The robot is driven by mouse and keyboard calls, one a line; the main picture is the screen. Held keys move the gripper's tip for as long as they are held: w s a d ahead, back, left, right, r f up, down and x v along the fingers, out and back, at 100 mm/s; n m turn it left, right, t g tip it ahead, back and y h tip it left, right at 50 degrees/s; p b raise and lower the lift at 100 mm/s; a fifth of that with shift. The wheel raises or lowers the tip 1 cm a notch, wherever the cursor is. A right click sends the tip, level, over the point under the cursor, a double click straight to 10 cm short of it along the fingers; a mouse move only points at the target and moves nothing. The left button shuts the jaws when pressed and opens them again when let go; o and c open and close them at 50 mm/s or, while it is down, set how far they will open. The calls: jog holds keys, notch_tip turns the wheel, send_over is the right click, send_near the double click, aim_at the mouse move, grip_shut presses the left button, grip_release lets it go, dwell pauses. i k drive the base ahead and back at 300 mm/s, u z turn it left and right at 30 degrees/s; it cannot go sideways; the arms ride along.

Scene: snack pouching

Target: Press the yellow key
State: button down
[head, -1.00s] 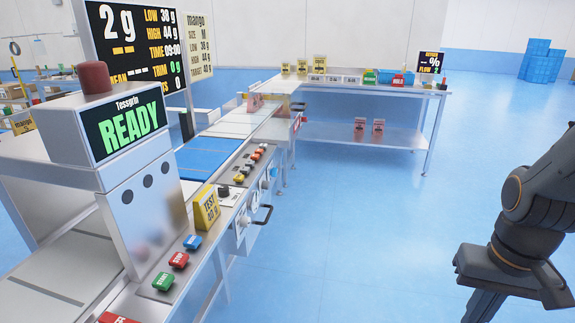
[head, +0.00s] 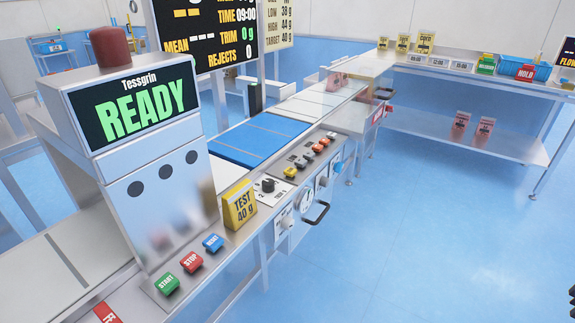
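A row of small coloured keys runs along the sloping front panel of the conveyor machine, in the head view. The nearest key of that row (head: 289,172) looks yellow-orange; the others look dark, orange and red, too small to tell surely. A black knob (head: 268,185) sits just nearer than the row. My gripper is not in view; only a small dark bit of my arm shows at the right edge, far from the keys.
Green START (head: 167,284), red STOP (head: 191,262) and blue (head: 213,243) buttons sit nearer on the machine, beside a yellow TEST 40 g block (head: 239,205). The display (head: 132,105) reads READY. A bench (head: 470,75) stands at the back right. Blue floor (head: 420,240) is clear.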

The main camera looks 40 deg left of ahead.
aim_at(290, 172)
jog(key=u, duration=0.7)
jog(key=i, duration=0.85)
jog(key=u, duration=0.8)
